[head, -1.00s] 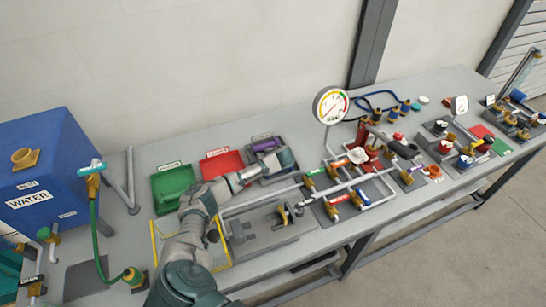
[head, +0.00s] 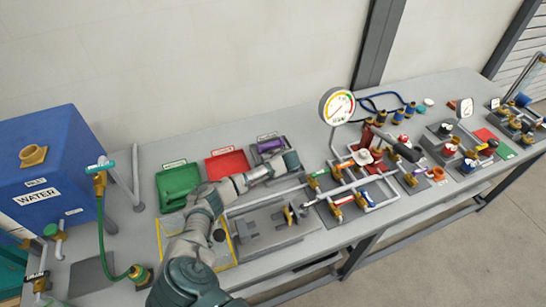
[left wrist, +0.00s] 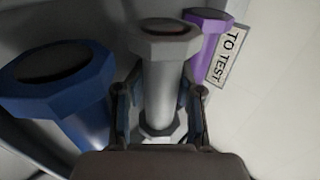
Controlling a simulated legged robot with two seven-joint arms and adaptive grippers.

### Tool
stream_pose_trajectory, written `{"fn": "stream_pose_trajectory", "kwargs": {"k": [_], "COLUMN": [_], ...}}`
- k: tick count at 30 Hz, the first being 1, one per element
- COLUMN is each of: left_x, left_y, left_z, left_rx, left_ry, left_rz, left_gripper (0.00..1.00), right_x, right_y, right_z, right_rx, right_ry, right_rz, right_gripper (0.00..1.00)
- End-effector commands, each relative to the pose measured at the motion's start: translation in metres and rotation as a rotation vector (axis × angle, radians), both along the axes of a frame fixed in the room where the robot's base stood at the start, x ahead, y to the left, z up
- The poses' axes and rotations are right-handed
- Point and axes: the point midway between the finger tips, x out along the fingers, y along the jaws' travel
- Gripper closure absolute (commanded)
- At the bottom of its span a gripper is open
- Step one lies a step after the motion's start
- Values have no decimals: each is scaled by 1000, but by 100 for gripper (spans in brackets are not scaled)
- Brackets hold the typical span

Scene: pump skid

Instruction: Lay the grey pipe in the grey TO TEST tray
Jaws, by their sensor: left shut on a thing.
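The grey pipe (left wrist: 165,85) stands between the fingers of my left gripper (left wrist: 160,105) in the left wrist view, its flanged end toward the camera. The gripper is shut on it. In the head view my left gripper (head: 289,161) is over the right part of the grey TO TEST tray (head: 254,152) and hides much of it. The tray's TO TEST label (left wrist: 229,57) shows in the left wrist view. I cannot tell whether the pipe touches the tray floor. My right gripper is not in view.
A purple pipe (head: 270,145) lies in the tray, close beside the grey pipe. A blue pipe (left wrist: 62,90) is on the other side in the left wrist view. Red (head: 228,163) and green (head: 178,184) trays stand left; the gauge (head: 337,106) and pipework stand right.

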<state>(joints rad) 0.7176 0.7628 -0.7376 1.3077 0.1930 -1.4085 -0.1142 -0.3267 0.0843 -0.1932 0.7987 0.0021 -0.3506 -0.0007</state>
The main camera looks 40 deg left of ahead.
Motion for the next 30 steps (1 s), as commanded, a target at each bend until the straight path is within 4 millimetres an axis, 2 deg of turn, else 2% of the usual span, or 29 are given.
{"fn": "stream_pose_trajectory", "kwargs": {"k": [1, 5, 6, 9, 22, 30], "left_x": [-2, -2, -2, -2, -3, -17], "left_y": [-7, -8, -8, -8, -11, -38], "left_z": [-9, -9, -9, -9, -5, 24], "left_rx": [-11, -12, -11, -11, -11, -11], "left_ry": [12, 12, 12, 12, 11, 10], "left_rz": [-7, -8, -9, -9, -9, -14], "left_gripper": [100, 100, 55, 34, 34, 34], "right_x": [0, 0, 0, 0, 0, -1], "right_y": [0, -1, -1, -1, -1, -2], "right_z": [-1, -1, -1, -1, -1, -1], "right_rx": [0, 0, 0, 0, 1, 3], "right_ry": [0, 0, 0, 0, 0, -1], "right_rz": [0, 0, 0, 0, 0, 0], "right_gripper": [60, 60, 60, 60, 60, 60]}}
